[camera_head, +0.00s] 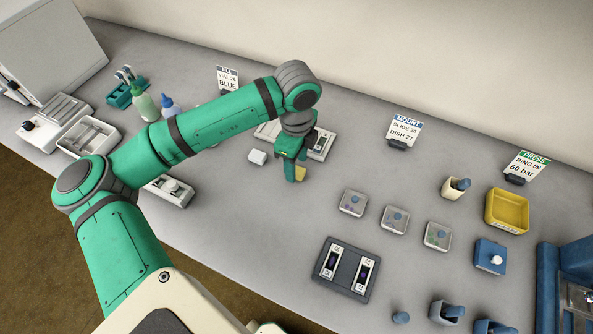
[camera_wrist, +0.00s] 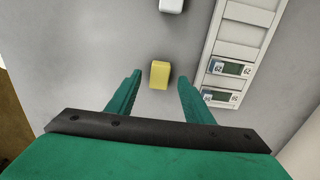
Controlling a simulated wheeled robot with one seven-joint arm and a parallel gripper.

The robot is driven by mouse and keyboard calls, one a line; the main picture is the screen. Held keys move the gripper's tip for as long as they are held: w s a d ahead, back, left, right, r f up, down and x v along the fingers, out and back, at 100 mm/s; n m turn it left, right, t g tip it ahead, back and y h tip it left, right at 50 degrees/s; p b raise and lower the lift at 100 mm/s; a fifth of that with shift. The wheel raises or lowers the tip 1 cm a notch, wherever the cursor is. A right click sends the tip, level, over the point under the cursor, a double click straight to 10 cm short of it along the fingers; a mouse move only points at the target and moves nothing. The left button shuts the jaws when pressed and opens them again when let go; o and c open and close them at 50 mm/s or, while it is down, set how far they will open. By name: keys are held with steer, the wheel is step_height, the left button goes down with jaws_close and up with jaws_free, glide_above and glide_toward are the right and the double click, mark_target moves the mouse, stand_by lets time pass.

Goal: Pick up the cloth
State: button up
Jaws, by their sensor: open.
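A small yellow block-like piece (camera_wrist: 160,75), which looks like the folded cloth, lies on the grey bench. In the wrist view it sits between my two open fingertips, with a gap on each side. In the head view the yellow piece (camera_head: 301,173) shows just below and beside my gripper (camera_head: 293,175), partly hidden by a finger. My gripper points down at it, open and empty. How far the fingertips are above the bench I cannot tell. A small white block (camera_wrist: 171,5) lies farther up in the wrist view; it also shows in the head view (camera_head: 257,157).
A white slide tray (camera_wrist: 215,85) with labelled slides lies close to my right finger in the wrist view. In the head view, several clear dishes (camera_head: 395,220), a dark slide holder (camera_head: 329,285) and a yellow tray (camera_head: 490,222) stand to the right. Bottles (camera_head: 145,107) stand left.

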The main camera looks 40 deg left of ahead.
steer(key=shift+f, duration=0.85)
steer(key=c, duration=1.1)
